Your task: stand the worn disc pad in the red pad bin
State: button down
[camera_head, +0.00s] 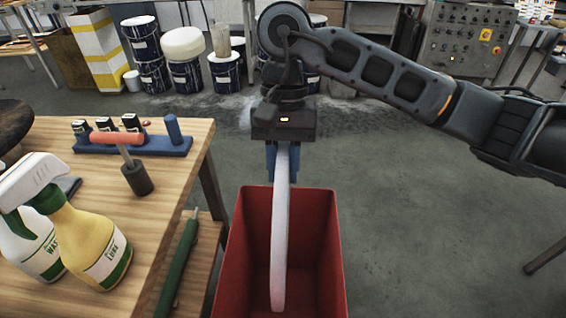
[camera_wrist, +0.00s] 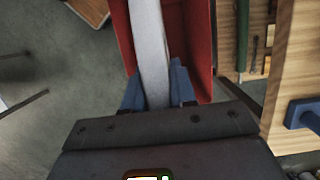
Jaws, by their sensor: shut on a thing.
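The worn disc pad (camera_head: 281,225) shows edge-on as a thin, pale, upright strip. My gripper (camera_head: 283,165) is shut on its upper part and points down, with blue fingers on both sides. The red pad bin (camera_head: 328,225) stands below my gripper. The pad's lower part hangs inside the bin's opening. I cannot tell whether its lower edge touches the bin floor. In the wrist view the pad (camera_wrist: 148,45) runs between the blue fingers (camera_wrist: 157,90), with the red bin (camera_wrist: 200,50) around it.
A wooden workbench (camera_head: 180,205) is close to the left of the bin. It carries spray bottles (camera_head: 92,245), a blue rack (camera_head: 135,145) and a red-handled roller (camera_head: 118,140). A green tool (camera_head: 180,262) lies on a lower shelf. The floor (camera_head: 430,210) to the right is clear.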

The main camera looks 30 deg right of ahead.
jog(key=shift+f+b, duration=5.45)
jog(key=shift+b, duration=0.6)
jog(key=c, duration=0.8)
grip_release()
jog(key=shift+c, duration=0.2)
jog(key=v, duration=0.8)
jog(key=shift+p, duration=0.3)
jog(key=shift+s+d+f, duration=0.1)
